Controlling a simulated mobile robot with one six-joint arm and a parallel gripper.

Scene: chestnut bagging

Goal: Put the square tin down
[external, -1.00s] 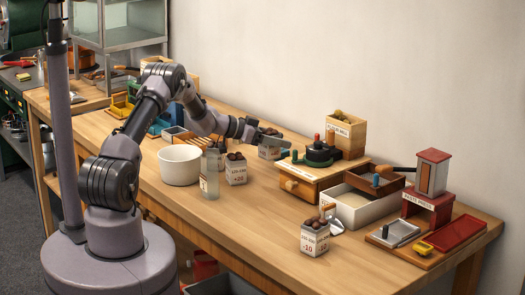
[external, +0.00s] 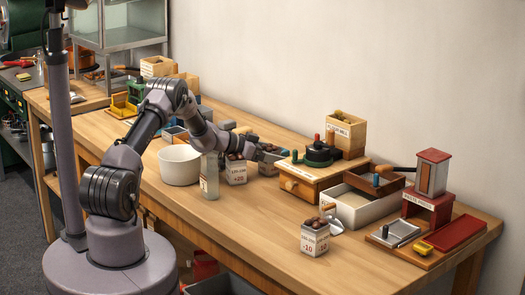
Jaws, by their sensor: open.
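Another, marked -10 (external: 314,242), stands near the bench's front edge.
A white bowl (external: 180,167) and a clear bottle (external: 210,178) stand left of the boxes. A wooden grinder (external: 303,182), a white tray box (external: 352,212) and a red stand (external: 427,207) are to the right. The front middle of the bench (external: 250,215) is clear.

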